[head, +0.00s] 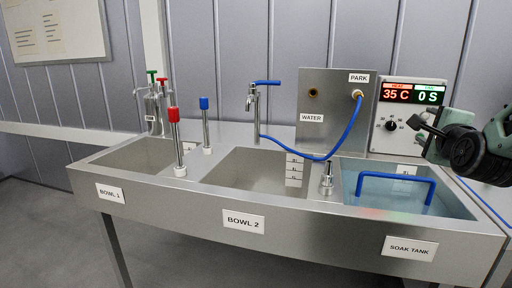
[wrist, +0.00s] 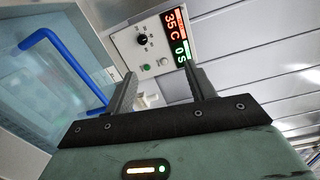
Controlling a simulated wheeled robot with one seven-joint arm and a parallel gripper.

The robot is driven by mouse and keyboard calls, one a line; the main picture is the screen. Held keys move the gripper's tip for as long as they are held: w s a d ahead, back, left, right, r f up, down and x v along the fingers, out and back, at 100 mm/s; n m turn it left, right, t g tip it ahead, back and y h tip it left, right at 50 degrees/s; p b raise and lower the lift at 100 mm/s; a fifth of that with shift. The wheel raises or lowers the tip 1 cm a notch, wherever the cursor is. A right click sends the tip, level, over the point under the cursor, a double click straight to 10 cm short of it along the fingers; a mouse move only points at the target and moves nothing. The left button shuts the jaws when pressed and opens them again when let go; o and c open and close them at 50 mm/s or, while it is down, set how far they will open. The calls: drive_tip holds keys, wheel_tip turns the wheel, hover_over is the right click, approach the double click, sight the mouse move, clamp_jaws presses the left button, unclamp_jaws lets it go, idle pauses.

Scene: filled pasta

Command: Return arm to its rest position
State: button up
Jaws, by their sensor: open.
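My gripper (head: 432,128) is at the right of the head view, raised above the right end of the soak tank (head: 358,199). In the wrist view my gripper (wrist: 158,86) shows two fingers spread apart with nothing held between them. The control box (head: 403,115) stands behind it, its display reading 35 C and 0 S. The box also shows in the wrist view (wrist: 152,62), beyond the fingers. My arm hides part of the area at the right edge.
The sink unit holds bowl 1 (head: 112,163), bowl 2 (head: 237,178) and the water-filled soak tank with a blue handle (head: 394,180). Red-topped (head: 177,140) and blue-topped (head: 205,125) posts, a tap (head: 254,108) and a metal panel (head: 315,88) with a blue hose (head: 346,137) rise above it.

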drive_tip(key=s+a+f+n+g+y+b, duration=0.35)
drive_tip(key=s+a+f+n, duration=0.25)
drive_tip(key=a+f+n, duration=0.4)
drive_tip(key=s+a+f+n+g+y+b, duration=0.2)
drive_tip(key=s+a+f+n+g+y, duration=0.3)
drive_tip(key=a+f, duration=0.55)
drive_tip(key=s+a+f+n+g+h+b, duration=0.2)
drive_tip(key=s+f+n+g, duration=0.2)
drive_tip(key=s+n, duration=0.55)
drive_tip(key=s+a+f+n+g+h+b, duration=0.2)
drive_tip(key=s+a+f+n+g+b, duration=0.25)
drive_tip(key=s, duration=0.85)
wheel_tip(320, 180, up, 24)
drive_tip(key=d+n+p, duration=0.1)
drive_tip(key=p, duration=2.4)
drive_tip(key=shift+d+p, duration=0.3)
